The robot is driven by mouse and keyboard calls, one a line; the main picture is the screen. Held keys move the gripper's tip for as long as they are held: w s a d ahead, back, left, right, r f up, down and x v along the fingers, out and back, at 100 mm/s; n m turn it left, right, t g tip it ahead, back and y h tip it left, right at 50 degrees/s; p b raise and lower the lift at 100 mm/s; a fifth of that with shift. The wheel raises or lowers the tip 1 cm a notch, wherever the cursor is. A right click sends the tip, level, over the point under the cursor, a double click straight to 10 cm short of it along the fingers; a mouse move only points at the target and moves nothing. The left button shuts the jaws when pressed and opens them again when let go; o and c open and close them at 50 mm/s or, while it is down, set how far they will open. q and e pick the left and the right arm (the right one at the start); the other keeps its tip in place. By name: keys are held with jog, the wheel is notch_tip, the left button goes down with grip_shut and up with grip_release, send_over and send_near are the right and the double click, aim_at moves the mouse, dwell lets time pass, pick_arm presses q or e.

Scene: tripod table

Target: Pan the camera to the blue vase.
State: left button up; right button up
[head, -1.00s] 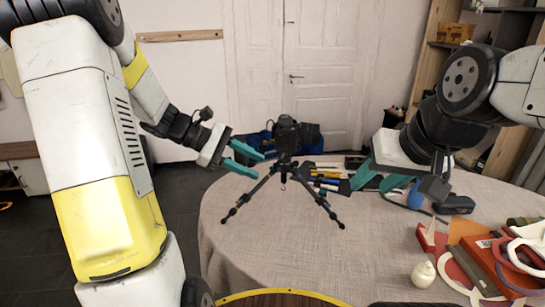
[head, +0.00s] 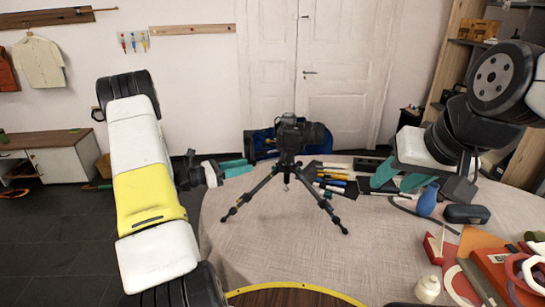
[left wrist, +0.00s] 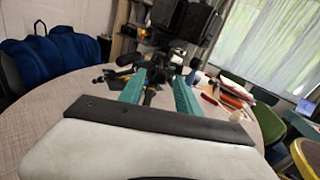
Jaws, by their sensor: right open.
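A black camera (head: 290,136) sits on a small black tripod (head: 287,170) on the round table; its lens points to the right in the head view. The dark camera also shows at the top of the left wrist view (left wrist: 184,17). The blue vase (head: 428,200) stands on the table to the right of the tripod, just beside my right gripper. My left gripper (head: 238,167) is open and empty, left of the camera and apart from it; its teal fingers are spread in the left wrist view (left wrist: 158,88). My right gripper (head: 398,180) is open and empty, right of the camera.
The round table (head: 300,240) has a bare front middle. Several pens and tools (head: 335,180) lie behind the tripod. A dark case (head: 466,214) lies right of the vase.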

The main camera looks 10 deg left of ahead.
aim_at(254, 163)
pick_arm(q)
jog(key=x, duration=0.7)
jog(key=shift+d, duration=0.15)
grip_shut()
dwell(1.2)
